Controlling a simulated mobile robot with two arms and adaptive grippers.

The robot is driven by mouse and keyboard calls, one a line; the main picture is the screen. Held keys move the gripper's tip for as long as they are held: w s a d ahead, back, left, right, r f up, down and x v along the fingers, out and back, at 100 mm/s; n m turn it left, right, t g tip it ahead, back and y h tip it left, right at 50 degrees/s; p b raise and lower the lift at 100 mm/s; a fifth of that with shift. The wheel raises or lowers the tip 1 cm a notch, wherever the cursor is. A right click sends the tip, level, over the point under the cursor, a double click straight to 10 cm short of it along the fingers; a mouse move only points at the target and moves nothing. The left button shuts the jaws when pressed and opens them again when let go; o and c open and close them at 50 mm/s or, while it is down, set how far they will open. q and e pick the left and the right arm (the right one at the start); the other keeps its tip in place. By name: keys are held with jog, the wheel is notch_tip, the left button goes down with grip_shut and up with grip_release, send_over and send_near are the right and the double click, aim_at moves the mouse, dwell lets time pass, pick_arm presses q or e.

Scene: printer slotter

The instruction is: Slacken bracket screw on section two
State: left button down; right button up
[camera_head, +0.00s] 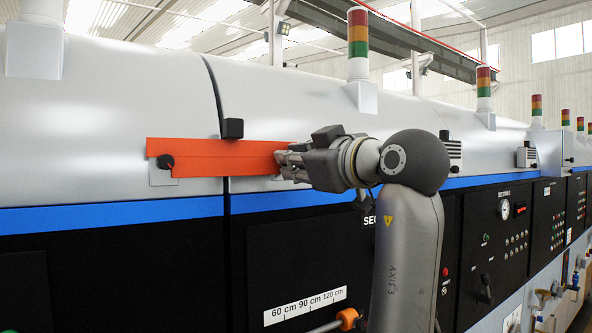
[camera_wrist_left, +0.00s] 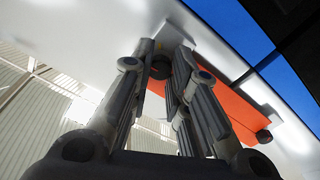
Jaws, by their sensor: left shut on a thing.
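A long orange bracket (camera_head: 225,157) lies across the seam between two silver covers of the machine. A black knob (camera_head: 166,162) sits at its left end. My left gripper (camera_head: 284,162) is at the bracket's right end and hides the screw there. In the left wrist view, the fingers (camera_wrist_left: 160,66) are shut on a dark round screw knob (camera_wrist_left: 161,70), with the orange bracket (camera_wrist_left: 238,112) behind them. The other knob (camera_wrist_left: 264,136) also shows there, apart from the fingers. My right gripper is in neither view.
A small black block (camera_head: 232,128) sits just above the bracket at the seam. A blue stripe (camera_head: 110,214) and black panels run below. A label beginning "SEC" (camera_head: 370,221) is partly hidden by my arm. Signal lights (camera_head: 358,40) stand on top.

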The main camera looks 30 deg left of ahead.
pick_arm(q)
jog(key=shift+f+n+b, duration=0.15)
jog(key=shift+n+b, duration=0.85)
jog(key=shift+n, duration=6.5)
jog(key=c, duration=1.3)
grip_release()
jog(key=shift+w, duration=0.1)
jog(key=shift+c, duration=0.2)
jog(key=v, duration=1.2)
